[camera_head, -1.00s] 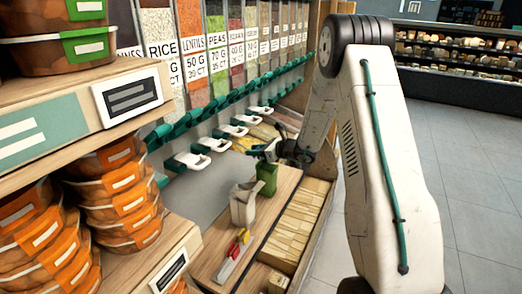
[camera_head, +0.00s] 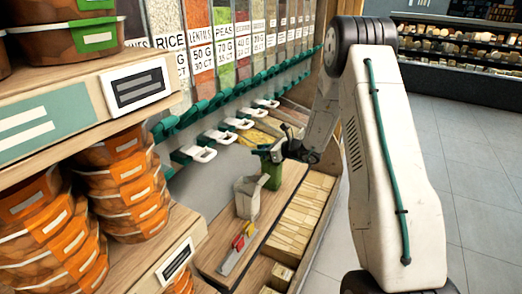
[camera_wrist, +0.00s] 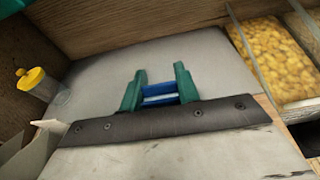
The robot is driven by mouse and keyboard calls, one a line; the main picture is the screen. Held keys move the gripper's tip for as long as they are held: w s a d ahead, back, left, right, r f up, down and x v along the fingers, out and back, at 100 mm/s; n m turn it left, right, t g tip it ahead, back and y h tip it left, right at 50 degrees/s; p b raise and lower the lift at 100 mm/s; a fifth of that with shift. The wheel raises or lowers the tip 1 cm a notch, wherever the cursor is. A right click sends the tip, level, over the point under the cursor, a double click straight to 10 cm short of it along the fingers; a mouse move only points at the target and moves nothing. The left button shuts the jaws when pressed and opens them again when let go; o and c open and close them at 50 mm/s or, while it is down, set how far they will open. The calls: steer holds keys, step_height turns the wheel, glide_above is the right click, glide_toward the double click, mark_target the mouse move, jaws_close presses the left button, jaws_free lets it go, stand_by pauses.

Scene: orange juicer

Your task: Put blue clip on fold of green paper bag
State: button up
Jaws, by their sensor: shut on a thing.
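The blue clip (camera_wrist: 160,93) is between the green fingers of my gripper (camera_wrist: 159,86) in the wrist view, and the gripper is shut on it. In the head view my gripper (camera_head: 268,152) is at the top of the green paper bag (camera_head: 271,175), which stands upright on the wooden counter (camera_head: 282,205). The gripper partly hides the bag's fold. I cannot tell whether the clip touches the fold. I cannot make out the bag in the wrist view.
A pale paper bag (camera_head: 247,196) stands just in front of the green one. A grey holder (camera_head: 236,250) with red and yellow clips lies nearer. Dispensers with white spouts (camera_head: 218,136) line the left. A yellow-capped container (camera_wrist: 38,84) shows in the wrist view.

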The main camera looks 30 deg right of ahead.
steer(key=shift+f, duration=0.2)
stand_by(0.5)
steer(key=o, duration=1)
steer(key=shift+v, duration=3.9)
